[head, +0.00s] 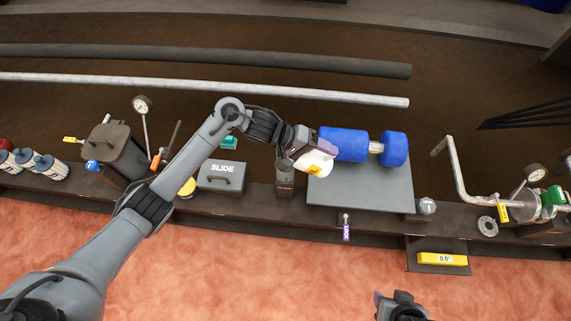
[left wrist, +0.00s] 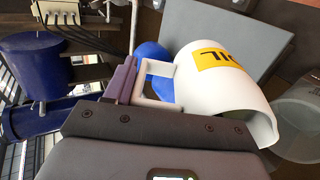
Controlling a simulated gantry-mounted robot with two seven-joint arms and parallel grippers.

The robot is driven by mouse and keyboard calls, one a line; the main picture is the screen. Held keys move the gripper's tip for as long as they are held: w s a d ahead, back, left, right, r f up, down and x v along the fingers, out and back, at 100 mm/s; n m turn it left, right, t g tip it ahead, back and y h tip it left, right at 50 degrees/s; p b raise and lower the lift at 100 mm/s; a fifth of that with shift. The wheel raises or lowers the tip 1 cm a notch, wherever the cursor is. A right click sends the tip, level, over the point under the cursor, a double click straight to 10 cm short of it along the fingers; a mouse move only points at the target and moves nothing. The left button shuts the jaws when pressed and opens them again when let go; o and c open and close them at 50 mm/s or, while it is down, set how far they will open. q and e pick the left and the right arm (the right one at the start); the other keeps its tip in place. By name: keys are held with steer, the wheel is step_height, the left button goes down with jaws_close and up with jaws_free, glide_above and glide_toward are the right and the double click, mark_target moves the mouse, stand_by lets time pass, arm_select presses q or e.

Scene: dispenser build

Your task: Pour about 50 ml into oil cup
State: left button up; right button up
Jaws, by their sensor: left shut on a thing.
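My left gripper (head: 304,148) is shut on the handle of a white jug (head: 318,164) with a yellow label. In the left wrist view the jug (left wrist: 222,85) is tilted, its open mouth toward the lower right, and its label reads "OIL" in part. The gripper (left wrist: 135,80) shows there at the handle. A clear cup (left wrist: 298,120) stands just beyond the jug's mouth. In the head view the cup (head: 285,182) stands on the bench left of the grey plate. I see no stream, and the liquid level is unclear. My right gripper (head: 400,305) is at the bottom edge, away from the jug.
A grey SLIDE box (head: 222,176) stands left of the cup. A purple LOCK tag (head: 346,232) hangs at the bench front. A 0.0° readout (head: 443,259) is farther right.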

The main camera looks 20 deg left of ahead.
arm_select(q)
steer(key=shift+s+a+r+h+p, duration=0.15)
steer(key=shift+a+r+h+p, duration=0.05)
steer(key=shift+a+h+p, duration=0.1)
steer(key=shift+r, duration=0.1)
steer(key=shift+a+r+h+p, duration=0.35)
steer(key=shift+h+p, duration=0.25)
steer(key=shift+p, duration=0.15)
steer(key=shift+s+a+r+t+h+p, duration=0.1)
steer(key=shift+a+r+t+h+p, duration=0.2)
steer(key=shift+r+h+p, duration=0.1)
stand_by(1.1)
steer(key=shift+s+a+f+h, duration=0.1)
steer(key=shift+a+h, duration=0.05)
steer(key=shift+h, duration=0.15)
stand_by(0.8)
steer(key=shift+a+f+h, duration=0.1)
steer(key=shift+a+h, duration=0.2)
steer(key=shift+h, duration=0.1)
stand_by(0.7)
